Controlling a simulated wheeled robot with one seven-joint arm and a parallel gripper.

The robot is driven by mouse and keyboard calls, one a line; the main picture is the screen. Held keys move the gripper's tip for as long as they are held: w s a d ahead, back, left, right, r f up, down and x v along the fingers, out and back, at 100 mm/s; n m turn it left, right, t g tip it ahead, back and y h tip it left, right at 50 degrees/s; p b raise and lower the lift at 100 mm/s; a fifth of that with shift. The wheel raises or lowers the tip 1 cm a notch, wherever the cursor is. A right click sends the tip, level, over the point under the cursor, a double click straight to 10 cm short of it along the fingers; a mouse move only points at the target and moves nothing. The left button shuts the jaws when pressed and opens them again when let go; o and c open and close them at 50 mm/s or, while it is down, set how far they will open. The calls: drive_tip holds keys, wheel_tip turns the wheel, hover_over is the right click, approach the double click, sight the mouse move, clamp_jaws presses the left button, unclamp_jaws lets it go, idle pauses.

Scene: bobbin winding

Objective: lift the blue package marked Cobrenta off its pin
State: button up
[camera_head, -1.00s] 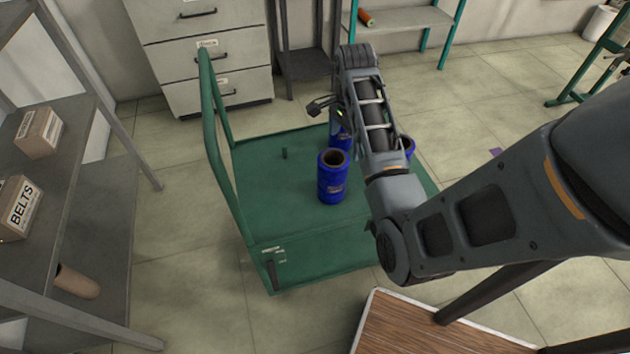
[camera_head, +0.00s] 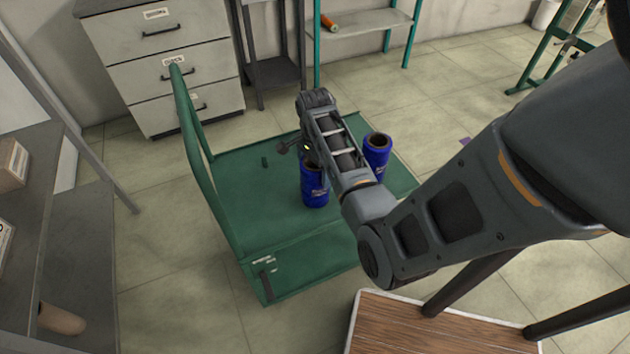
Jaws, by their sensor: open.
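A blue package (camera_head: 315,190) stands upright on the green cart (camera_head: 240,190), its upper right part hidden by my arm. A second blue package (camera_head: 377,148), with a dark hollow top, stands on the cart to the right of my arm. The print on both is too small to read, so I cannot tell which is marked Cobrenta. My gripper (camera_head: 294,147) is open, at the upper left of the first package's top in the picture. It is mostly hidden by my arm, and I cannot tell whether it touches the package.
A drawer cabinet (camera_head: 165,65) stands behind, a grey shelf (camera_head: 75,230) at left, and a brown-topped table (camera_head: 430,330) in front.

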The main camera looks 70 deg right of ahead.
sight(314, 195)
drive_tip(key=shift+f, duration=1.55)
drive_tip(key=c, duration=0.9)
